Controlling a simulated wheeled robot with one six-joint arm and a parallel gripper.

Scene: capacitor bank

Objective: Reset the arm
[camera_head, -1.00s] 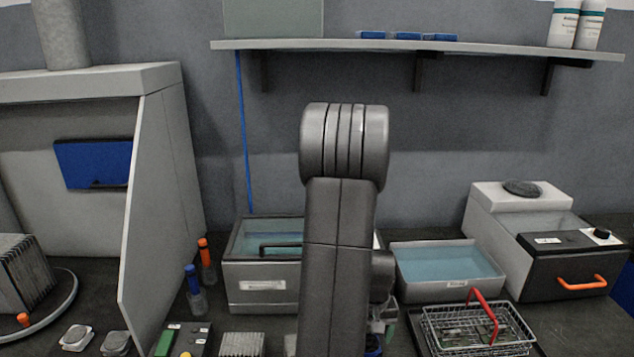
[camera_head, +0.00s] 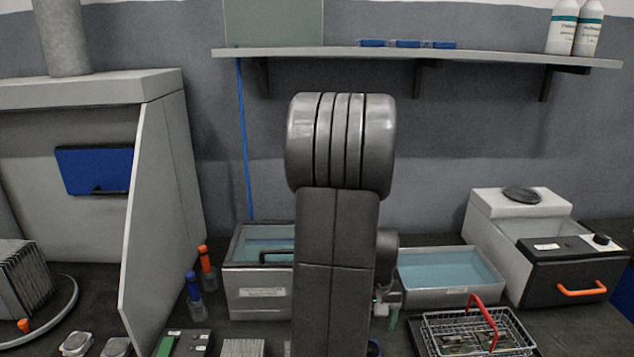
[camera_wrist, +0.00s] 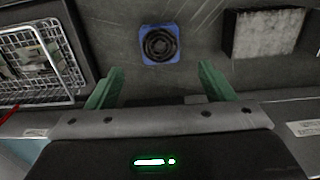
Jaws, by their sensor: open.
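My gripper (camera_wrist: 162,90) shows in the wrist view with its two green fingers spread wide apart and nothing between them. It is open and empty above the dark bench. A blue square piece with a round black fan-like centre (camera_wrist: 159,44) lies on the bench beyond the fingertips. In the head view my arm stands upright in the middle and hides part of the bench behind it. Only a small part of the gripper end shows there, beside the arm's lower right.
A wire basket (camera_head: 478,335) with a red handle stands at the front right; a tray of blue liquid (camera_head: 450,272) is behind it. A box with an orange handle (camera_head: 575,275) is at right. A shelf (camera_head: 420,55) runs above.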

